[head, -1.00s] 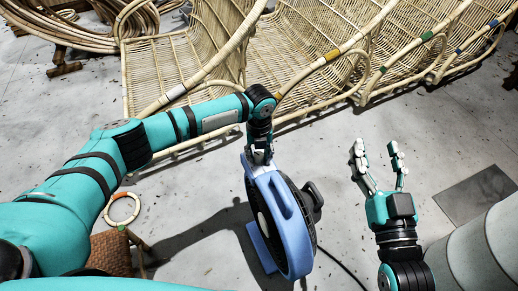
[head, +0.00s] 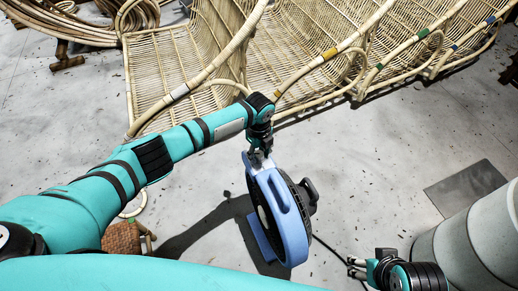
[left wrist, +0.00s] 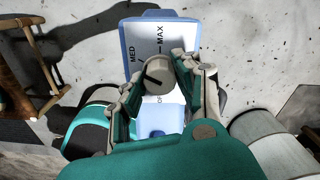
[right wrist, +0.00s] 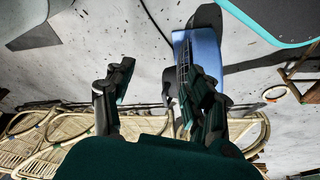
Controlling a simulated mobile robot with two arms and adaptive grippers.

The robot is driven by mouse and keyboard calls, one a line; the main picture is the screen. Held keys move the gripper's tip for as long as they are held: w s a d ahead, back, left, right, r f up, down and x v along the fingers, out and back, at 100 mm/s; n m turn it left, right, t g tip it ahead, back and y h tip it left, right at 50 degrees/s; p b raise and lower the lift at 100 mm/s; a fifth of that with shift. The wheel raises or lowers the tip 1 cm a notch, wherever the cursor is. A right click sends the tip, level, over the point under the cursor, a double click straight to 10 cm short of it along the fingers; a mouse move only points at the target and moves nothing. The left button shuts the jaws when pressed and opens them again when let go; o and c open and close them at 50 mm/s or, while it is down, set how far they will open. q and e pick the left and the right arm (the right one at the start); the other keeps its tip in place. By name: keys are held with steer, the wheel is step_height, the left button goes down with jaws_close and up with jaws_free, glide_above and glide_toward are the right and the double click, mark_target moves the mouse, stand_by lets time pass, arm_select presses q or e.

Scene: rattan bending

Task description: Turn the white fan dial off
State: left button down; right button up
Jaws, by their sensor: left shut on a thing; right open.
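The fan (head: 292,222) is blue with a dark round grille and stands upright on the floor. Its top panel (left wrist: 183,42) shows in the left wrist view with MED and MAX labels and a partly covered third label. A pale grey-white dial (left wrist: 160,73) with a dark pointer line sits on this panel. My left gripper (head: 258,156) is at the fan's top, its fingers shut on the dial from both sides. The pointed-to setting is hard to tell. My right gripper (head: 355,267) is open and empty, low and right of the fan.
Rattan chair frames (head: 300,60) stand behind the fan. A grey cylinder (head: 475,240) is at the right, near a dark floor plate (head: 465,188). A small woven stool (head: 122,238) is at the left. A dark cable (head: 335,255) runs from the fan across the floor.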

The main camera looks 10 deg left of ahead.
mark_target(259, 154)
arm_select(q)
steer(key=shift+s+r+n+p, duration=0.15)
steer(key=shift+n+p, duration=0.15)
steer(key=shift+n, duration=0.2)
steer(key=n+p, duration=0.3)
steer(key=n, duration=0.3)
arm_select(e)
steer(key=s+f+x, duration=0.1)
steer(key=s+x, duration=0.2)
steer(key=x, duration=0.9)
arm_select(q)
steer(key=n+p, duration=0.3)
steer(key=n, duration=0.6)
steer(key=shift+d+p, duration=0.1)
steer(key=shift+p, duration=0.25)
steer(key=shift+n+p, duration=0.4)
steer(key=shift+n, duration=1.8)
arm_select(e)
steer(key=s+f+g, duration=0.1)
steer(key=s+f, duration=0.5)
steer(key=f, duration=0.6)
steer(key=shift+s+d+f+g, duration=0.3)
steer(key=shift+s+d+g, duration=0.05)
steer(key=shift+d+g, duration=0.05)
arm_select(q)
steer(key=c, duration=0.9)
jaws_free()
steer(key=shift+c, duration=0.2)
step_height(259, 154, up, 12)
